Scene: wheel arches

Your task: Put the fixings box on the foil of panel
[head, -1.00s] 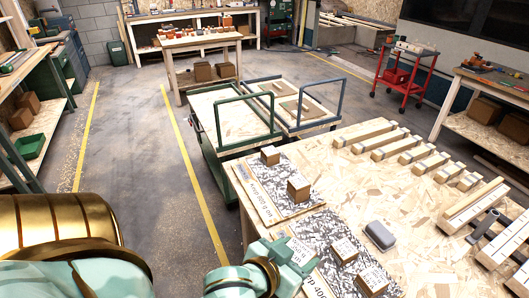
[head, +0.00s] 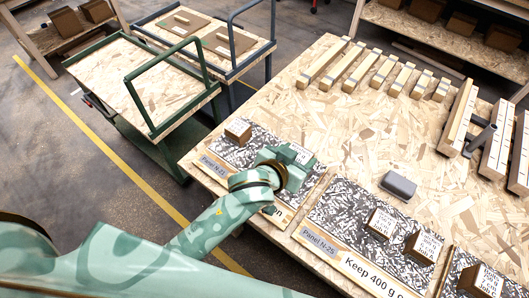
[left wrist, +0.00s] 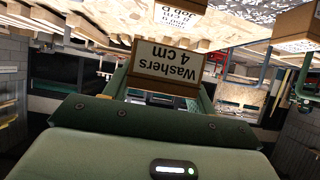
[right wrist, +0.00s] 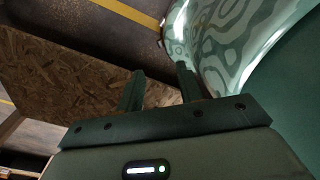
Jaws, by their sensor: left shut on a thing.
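In the left wrist view the held box (left wrist: 166,66) reads "Washers 4 cm". I cannot tell whether it touches the foil. Another small box (head: 237,131) stands at the far left of that foil. Panel N-25 (head: 335,205) lies to the right, with two labelled boxes (head: 381,222) (head: 423,246) on its foil. My right gripper (right wrist: 160,90) is open and empty, away from the table.
A third foil panel (head: 455,268) at the lower right bears a labelled box (head: 480,281). A grey block (head: 398,184) and a row of wooden strips (head: 372,70) lie on the table (head: 300,110). Green-framed cart (head: 140,90) stands left of it.

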